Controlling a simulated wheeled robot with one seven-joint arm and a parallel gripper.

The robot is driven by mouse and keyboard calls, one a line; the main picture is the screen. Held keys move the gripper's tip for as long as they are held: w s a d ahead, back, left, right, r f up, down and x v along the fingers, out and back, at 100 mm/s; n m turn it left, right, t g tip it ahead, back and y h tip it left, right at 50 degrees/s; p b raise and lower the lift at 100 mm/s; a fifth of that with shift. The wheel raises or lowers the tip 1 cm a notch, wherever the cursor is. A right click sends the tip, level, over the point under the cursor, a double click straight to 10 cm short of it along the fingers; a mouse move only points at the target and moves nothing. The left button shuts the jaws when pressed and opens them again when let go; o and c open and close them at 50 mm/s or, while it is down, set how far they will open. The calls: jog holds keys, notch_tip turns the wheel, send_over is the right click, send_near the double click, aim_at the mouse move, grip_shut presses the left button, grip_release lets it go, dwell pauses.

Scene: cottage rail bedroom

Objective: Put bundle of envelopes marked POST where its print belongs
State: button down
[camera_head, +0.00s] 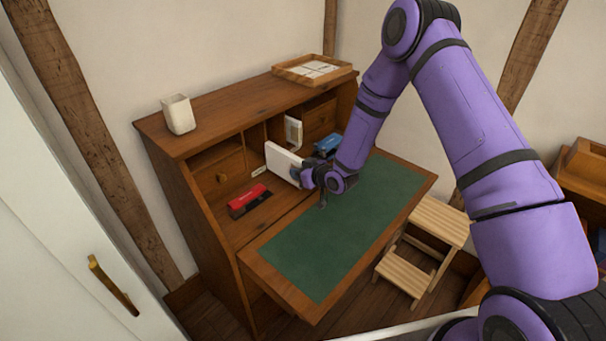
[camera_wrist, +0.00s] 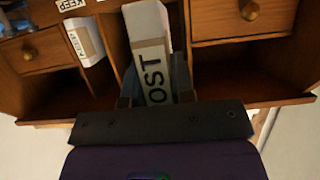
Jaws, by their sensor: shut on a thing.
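My gripper (camera_head: 305,178) is shut on a white bundle of envelopes (camera_head: 284,163) in front of the desk's pigeonholes. In the wrist view, the bundle (camera_wrist: 151,65) lies between the fingers (camera_wrist: 157,92) and shows the black letters "OST"; the rest of its print is hidden. Its far end points into a narrow upright slot, but how far in it is I cannot tell. A second white bundle (camera_head: 293,132) stands in a neighbouring slot; it shows in the wrist view (camera_wrist: 84,42) with a printed label. A label reading "KEEP" (camera_wrist: 70,4) is at the top edge of the wrist view.
The wooden desk (camera_head: 190,144) has small drawers either side of the slots. A red and black object (camera_head: 248,201) and a blue one (camera_head: 327,145) lie below them. A white cup (camera_head: 178,114) and a paper tray (camera_head: 312,69) stand on top. The green writing surface (camera_head: 330,240) is clear.

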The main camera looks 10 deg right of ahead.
aim_at(286, 167)
jog(key=shift+w+r+x, duration=0.1)
jog(key=shift+r+x, duration=0.1)
jog(key=shift+x, duration=0.75)
jog(key=shift+w+r+x, duration=0.1)
jog(key=shift+r+x, duration=0.1)
jog(key=shift+x, duration=0.75)
jog(key=shift+r+x, duration=0.2)
jog(key=shift+x, duration=0.75)
jog(key=w+a, duration=0.7)
jog(key=w, duration=0.2)
jog(key=shift+a+f, duration=0.25)
jog(key=shift+f, duration=0.15)
jog(key=shift+w, duration=0.1)
jog(key=c, duration=0.9)
grip_release()
jog(key=shift+d, duration=0.1)
